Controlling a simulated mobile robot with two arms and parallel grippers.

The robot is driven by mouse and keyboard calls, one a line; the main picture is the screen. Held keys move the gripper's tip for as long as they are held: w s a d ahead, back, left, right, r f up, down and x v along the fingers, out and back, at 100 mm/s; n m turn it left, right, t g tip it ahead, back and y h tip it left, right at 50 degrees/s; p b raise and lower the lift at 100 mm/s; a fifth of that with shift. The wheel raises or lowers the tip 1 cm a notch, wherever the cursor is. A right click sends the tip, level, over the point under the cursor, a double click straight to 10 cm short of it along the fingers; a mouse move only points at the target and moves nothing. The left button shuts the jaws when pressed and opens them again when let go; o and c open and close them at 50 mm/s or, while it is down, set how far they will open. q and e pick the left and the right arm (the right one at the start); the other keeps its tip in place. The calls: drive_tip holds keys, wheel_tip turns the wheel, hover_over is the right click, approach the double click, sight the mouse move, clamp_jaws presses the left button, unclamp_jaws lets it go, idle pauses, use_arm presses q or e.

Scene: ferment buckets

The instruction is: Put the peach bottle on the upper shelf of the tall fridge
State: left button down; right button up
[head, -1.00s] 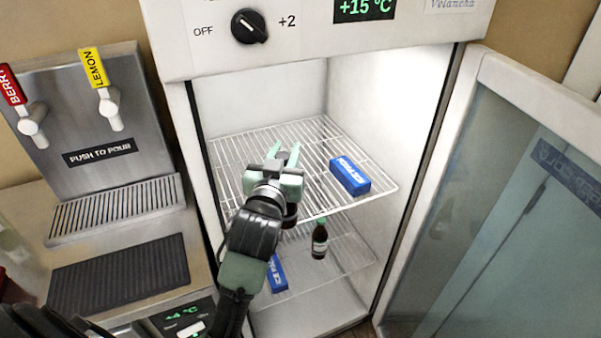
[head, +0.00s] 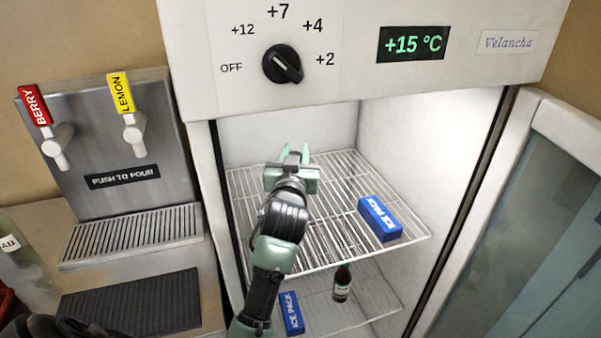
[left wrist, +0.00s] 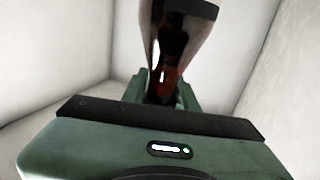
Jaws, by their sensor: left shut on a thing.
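My left gripper (head: 294,155) reaches into the open tall fridge (head: 200,88), above the rear part of the wire upper shelf (head: 325,258). It is shut on a brown glass bottle (left wrist: 172,50), seen in the left wrist view between the fingers. In the head view the held bottle is hidden behind the gripper. I cannot tell whether it touches the shelf. My right gripper is not in view.
A blue ice pack (head: 380,218) lies on the upper shelf's right side. Below, a dark bottle (head: 342,284) and another ice pack (head: 292,313) are on the lower shelf (head: 375,300). The fridge door (head: 545,200) stands open at right. A drink dispenser (head: 115,150) stands left.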

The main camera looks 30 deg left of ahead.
use_arm(q)
drive_tip(key=shift+f, duration=2.05)
drive_tip(key=shift+w, duration=0.1)
drive_tip(key=c, duration=1.5)
unclamp_jaws()
drive_tip(key=shift+f, duration=0.25)
drive_tip(key=o, duration=0.4)
drive_tip(key=shift+r, duration=0.1)
